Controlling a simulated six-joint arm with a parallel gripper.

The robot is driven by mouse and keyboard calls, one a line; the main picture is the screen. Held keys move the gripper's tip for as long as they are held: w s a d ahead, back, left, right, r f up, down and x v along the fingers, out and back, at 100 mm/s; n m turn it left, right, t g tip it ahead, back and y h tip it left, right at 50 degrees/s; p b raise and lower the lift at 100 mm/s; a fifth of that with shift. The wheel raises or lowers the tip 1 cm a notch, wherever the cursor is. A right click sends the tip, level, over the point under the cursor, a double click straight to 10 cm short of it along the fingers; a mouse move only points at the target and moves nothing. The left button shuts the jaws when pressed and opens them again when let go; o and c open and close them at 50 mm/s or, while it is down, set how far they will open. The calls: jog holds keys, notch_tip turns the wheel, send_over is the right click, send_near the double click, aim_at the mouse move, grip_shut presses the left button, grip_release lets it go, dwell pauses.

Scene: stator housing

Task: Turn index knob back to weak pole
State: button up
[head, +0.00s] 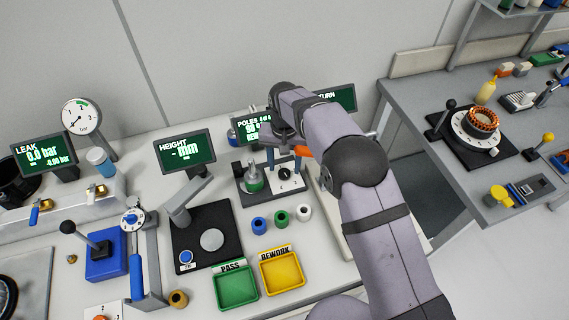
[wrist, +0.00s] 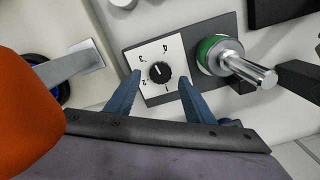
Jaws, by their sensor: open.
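The index knob (wrist: 160,72) is a small black dial on a white plate (wrist: 174,48) marked 1 to 4 in the wrist view. Which number its pointer faces is too small to tell surely. In the head view the knob (head: 285,174) sits on the dark pole fixture beside a green and metal part (head: 254,180), which also shows in the wrist view (wrist: 215,55). My gripper (wrist: 152,88) is open, with one blue finger on each side of the knob and a gap to it. The poles display (head: 255,128) is partly hidden by my arm.
Blue, green and white rings (head: 281,217) stand in front of the fixture. The green PASS tray (head: 237,287) and yellow REWORK tray (head: 282,272) lie nearer. A height gauge (head: 190,205) stands to the left. An orange shape (wrist: 30,110) fills the wrist view's left edge.

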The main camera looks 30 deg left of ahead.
jog(key=shift+f, duration=0.8)
jog(key=shift+c, duration=0.2)
jog(key=c, duration=1)
jog(key=shift+n, duration=0.8)
jog(key=o, duration=1)
jog(key=shift+o, duration=0.2)
